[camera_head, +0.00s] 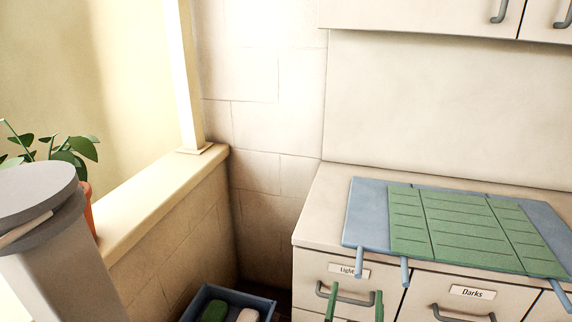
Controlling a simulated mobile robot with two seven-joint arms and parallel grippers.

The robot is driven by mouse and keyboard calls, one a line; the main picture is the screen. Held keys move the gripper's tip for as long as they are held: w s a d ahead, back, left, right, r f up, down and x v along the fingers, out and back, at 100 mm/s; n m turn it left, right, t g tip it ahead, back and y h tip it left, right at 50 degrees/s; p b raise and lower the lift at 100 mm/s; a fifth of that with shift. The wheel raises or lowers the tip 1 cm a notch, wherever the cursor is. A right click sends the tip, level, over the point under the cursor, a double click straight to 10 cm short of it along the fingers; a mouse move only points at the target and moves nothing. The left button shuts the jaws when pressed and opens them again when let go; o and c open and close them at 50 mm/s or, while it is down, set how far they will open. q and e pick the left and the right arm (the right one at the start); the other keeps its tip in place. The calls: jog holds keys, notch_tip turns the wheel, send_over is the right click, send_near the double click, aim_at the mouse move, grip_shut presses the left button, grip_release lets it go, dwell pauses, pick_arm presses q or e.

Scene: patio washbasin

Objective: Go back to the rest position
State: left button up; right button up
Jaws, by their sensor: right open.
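The two green fingers of my right gripper (356,291) rise from the bottom edge of the head view. They are spread apart with nothing visible between them. They show in front of the drawer labelled "Light…" (312,268), whose grey handle (345,297) appears close behind them. I cannot tell whether they touch the handle. The rest of the right gripper is below the picture. My left gripper is not in view.
A blue rack (366,208) with a green slatted mat (465,225) lies on the counter (325,205), its rods jutting over the front edge. The "Darks" drawer (440,290) is beside it. A blue crate (262,302) is low down. A potted plant (75,150) stands left.

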aim_at(360, 263)
jog(key=b+x, duration=0.1)
jog(key=x, duration=0.6)
jog(key=shift+w, duration=0.25)
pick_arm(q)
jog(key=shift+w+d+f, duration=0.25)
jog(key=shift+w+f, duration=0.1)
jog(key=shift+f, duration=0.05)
pick_arm(e)
jog(key=shift+x, duration=0.8)
jog(key=shift+c, duration=0.2)
jog(key=c, duration=1.4)
grip_shut()
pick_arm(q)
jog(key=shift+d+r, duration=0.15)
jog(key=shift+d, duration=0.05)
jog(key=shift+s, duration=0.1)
